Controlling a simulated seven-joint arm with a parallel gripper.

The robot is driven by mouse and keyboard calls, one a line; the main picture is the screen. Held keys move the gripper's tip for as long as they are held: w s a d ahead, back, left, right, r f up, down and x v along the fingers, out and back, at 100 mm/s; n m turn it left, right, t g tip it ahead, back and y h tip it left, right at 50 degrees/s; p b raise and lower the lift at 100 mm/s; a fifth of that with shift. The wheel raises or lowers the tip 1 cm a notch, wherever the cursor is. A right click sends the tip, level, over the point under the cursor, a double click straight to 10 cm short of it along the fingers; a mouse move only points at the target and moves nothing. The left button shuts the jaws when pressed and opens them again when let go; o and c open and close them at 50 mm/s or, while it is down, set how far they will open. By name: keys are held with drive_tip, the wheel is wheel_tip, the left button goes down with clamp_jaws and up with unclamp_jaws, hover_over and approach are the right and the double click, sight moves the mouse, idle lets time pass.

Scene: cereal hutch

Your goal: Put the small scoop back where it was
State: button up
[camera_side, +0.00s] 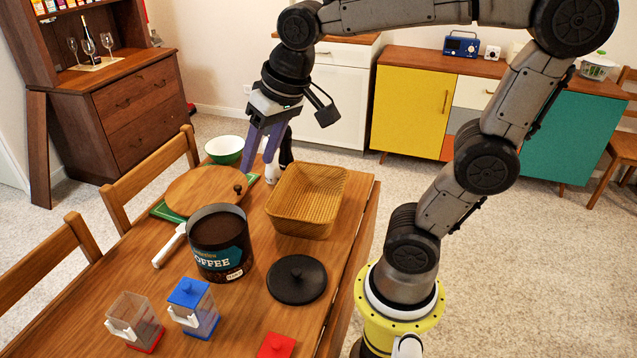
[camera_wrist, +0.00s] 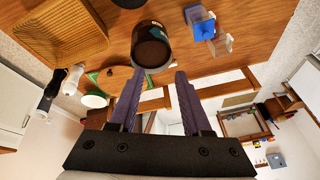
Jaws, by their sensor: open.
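No scoop can be made out for certain. A white, handle-like piece (camera_side: 169,246) lies on the table at the left of the coffee tin (camera_side: 222,250) and may be a scoop or another utensil. The tin stands open with dark brown contents; it also shows in the wrist view (camera_wrist: 152,47). Two small clear boxes, one with a red base (camera_side: 134,322) and one with a blue lid (camera_side: 193,306), carry white pieces on their fronts. My gripper (camera_side: 257,160) points down over the far part of the table. Its purple fingers (camera_wrist: 159,73) are apart with nothing between them.
A wicker basket (camera_side: 304,200) stands right of the tin. A black lid (camera_side: 297,279) and a red lid (camera_side: 277,346) lie in front. A round wooden board (camera_side: 205,188) is at the left, with a green bowl (camera_side: 225,149) behind. Two shakers, white (camera_wrist: 73,78) and black (camera_wrist: 50,90), stand near my gripper.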

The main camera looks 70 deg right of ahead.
drive_tip(key=s+f+n+t, duration=0.1)
drive_tip(key=s+f+n, duration=0.3)
drive_tip(key=s, duration=0.6)
